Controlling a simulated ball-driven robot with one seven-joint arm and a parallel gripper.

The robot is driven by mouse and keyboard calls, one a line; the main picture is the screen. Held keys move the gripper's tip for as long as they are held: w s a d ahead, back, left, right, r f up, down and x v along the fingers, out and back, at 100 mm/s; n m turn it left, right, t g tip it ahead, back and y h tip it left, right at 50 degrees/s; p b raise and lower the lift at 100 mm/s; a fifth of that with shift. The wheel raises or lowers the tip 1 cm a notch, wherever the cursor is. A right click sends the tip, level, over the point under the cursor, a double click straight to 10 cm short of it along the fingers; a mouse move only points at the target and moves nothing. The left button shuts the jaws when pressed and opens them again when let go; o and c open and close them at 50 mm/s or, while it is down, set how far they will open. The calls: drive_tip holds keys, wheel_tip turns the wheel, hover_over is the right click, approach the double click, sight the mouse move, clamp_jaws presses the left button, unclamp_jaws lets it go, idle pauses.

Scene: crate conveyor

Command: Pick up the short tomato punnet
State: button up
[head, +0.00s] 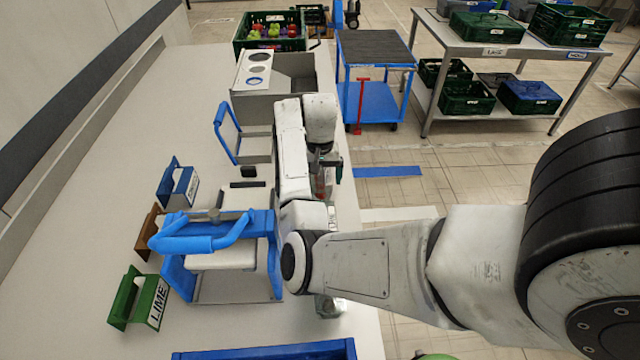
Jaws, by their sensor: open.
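My gripper (331,163) is over the right side of the white worktop (120,160), pointing down, and is mostly hidden behind my arm. It is open. Just below it, something clear with red in it (321,184) shows in a narrow gap beside my arm. It may be a tomato punnet, but its height and its contact with the fingers cannot be told. Another clear container (330,306) stands at the worktop's right edge, partly hidden by my arm.
A blue-framed scale-like device (225,270), a green LIME holder (140,300), and blue (178,185) and brown holders (147,235) stand left. A grey bin (290,100) and a green produce crate (240,45) are behind. A blue cart (375,95) stands right.

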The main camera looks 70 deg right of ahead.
drive_tip(key=shift+c, duration=0.2)
drive_tip(key=c, duration=1)
drive_tip(key=shift+r, duration=0.2)
